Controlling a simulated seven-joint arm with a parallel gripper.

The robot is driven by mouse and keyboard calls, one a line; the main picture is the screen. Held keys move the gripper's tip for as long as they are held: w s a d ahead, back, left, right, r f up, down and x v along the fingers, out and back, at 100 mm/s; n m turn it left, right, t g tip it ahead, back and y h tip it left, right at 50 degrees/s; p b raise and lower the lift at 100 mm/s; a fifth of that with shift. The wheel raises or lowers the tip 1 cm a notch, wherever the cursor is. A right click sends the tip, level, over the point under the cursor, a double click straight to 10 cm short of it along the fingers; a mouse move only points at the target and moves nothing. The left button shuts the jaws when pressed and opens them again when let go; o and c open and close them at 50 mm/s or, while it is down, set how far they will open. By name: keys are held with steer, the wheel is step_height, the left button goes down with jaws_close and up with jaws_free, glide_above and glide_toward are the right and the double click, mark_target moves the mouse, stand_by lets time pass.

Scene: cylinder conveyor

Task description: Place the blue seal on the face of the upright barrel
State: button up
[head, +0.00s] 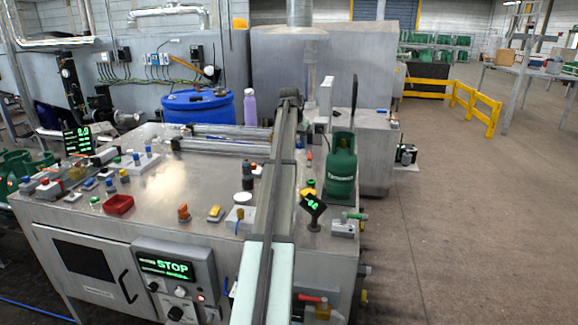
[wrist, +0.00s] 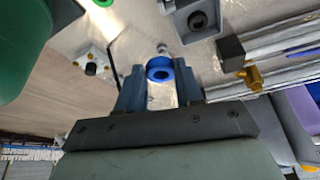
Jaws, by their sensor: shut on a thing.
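In the wrist view, my gripper (wrist: 158,88) has its two blue-grey fingers closed on a small blue ring, the blue seal (wrist: 158,66). The seal sits between the fingertips, above the metal surface. In the head view, my arm reaches away over the table; the fingers and the seal cannot be made out there. A green cylinder with white lettering (head: 341,168), apparently the upright barrel, stands at the table's right side, right of my arm. A large green rounded surface (wrist: 20,40), probably the same barrel, fills the wrist view's upper left, apart from the seal.
A blue drum (head: 198,108) and a purple bottle (head: 250,107) stand behind. Open floor lies to the right.

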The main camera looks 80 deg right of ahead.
steer(key=shift+w+a+r, duration=1.95)
steer(key=shift+w+a, duration=1.1)
steer(key=shift+a, duration=0.4)
steer(key=shift+d+f, duration=0.1)
steer(key=shift+f, duration=4.6)
steer(key=shift+f, duration=0.2)
steer(key=o, duration=0.7)
steer(key=shift+r, duration=0.2)
steer(key=v, duration=1.2)
